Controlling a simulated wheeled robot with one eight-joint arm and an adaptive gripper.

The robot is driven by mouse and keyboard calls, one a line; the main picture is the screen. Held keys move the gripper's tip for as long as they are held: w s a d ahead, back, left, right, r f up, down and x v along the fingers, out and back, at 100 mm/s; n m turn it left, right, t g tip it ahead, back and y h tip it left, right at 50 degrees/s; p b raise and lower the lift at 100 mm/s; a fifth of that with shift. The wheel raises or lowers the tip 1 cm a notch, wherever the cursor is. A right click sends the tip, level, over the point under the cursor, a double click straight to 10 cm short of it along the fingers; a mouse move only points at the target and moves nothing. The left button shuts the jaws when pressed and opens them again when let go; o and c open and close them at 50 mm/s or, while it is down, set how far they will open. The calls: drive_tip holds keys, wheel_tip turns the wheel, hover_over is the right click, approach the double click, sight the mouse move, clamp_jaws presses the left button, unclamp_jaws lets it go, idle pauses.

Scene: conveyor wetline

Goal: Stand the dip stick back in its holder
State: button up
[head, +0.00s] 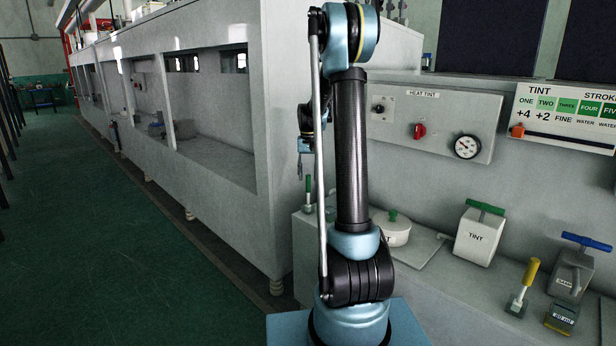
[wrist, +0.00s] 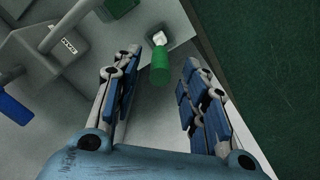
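A stick with a green handle (head: 308,188) stands upright on a small grey base (head: 309,209) at the left end of the counter. In the wrist view, a green handle (wrist: 160,70) with a pale stem (wrist: 159,38) shows between and slightly beyond my fingertips, over a small square base. Which stick is the dip stick is not certain; a yellow-handled stick (head: 527,275) leans in another small base further right. My gripper (head: 302,170) points down at the left end of the counter. In the wrist view its fingers (wrist: 160,58) are apart, with nothing held.
The counter (head: 431,283) carries a white lidded pot (head: 396,231), a TINT box with a green handle (head: 480,235) and blue-handled items (head: 572,270) at the right. A wall panel with knobs and gauge (head: 433,122) is behind. Green floor (head: 120,240) lies left.

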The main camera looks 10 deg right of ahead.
wheel_tip(320, 180, up, 12)
drive_tip(key=shift+f, duration=0.2)
idle(0.4)
drive_tip(key=s+f+n+t, duration=0.1)
drive_tip(key=s+f, duration=0.1)
drive_tip(key=s, duration=2.4)
drive_tip(key=s+f+n+t, duration=0.1)
drive_tip(key=s+f, duration=1.3)
drive_tip(key=s, duration=0.4)
drive_tip(key=shift+s, duration=0.1)
